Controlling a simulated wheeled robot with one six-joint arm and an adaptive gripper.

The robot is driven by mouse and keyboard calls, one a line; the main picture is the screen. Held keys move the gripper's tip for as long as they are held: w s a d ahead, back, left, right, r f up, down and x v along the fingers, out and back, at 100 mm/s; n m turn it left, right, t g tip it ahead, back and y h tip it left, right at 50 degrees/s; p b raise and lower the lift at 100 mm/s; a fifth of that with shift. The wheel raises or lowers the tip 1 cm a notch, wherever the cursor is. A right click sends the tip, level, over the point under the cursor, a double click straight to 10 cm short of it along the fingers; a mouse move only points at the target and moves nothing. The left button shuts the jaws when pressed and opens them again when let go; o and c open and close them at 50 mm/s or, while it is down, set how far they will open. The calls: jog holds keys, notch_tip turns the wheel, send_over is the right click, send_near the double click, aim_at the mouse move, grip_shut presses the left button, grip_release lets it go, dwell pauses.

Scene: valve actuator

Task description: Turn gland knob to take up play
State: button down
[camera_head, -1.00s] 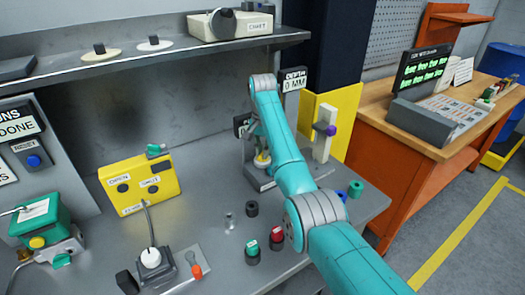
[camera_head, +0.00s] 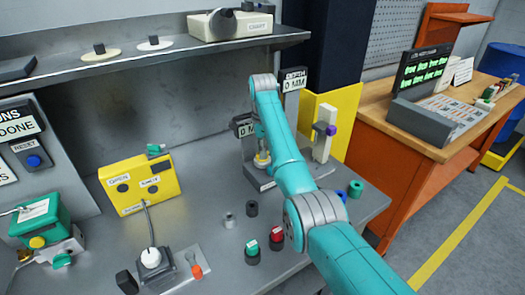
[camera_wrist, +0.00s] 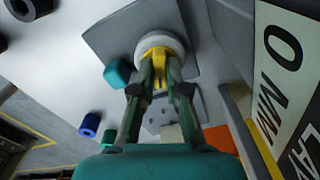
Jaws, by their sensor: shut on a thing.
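The gland knob appears to be the yellow piece (camera_wrist: 158,53) on a white round collar (camera_wrist: 141,44) over a grey plate in the wrist view. My gripper (camera_wrist: 160,80) is shut on the yellow piece, one finger on each side. In the head view my gripper (camera_head: 262,153) points down over the same grey stand, and only a little yellow and white shows under it. A sign in the wrist view (camera_wrist: 278,60) reads "0 MM", with a label ending in "LAY" partly cut off. In the head view a sign (camera_head: 243,129) beside my gripper is partly hidden.
A "DEPTH 0 MM" sign (camera_head: 293,83) stands behind my arm. A white upright with a purple knob (camera_head: 330,130) is to the right. Several small cylinders stand in front, including a green-topped one (camera_head: 252,250).

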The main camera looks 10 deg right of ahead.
jog(key=shift+m, duration=1.2)
jog(key=c, duration=1.2)
grip_release()
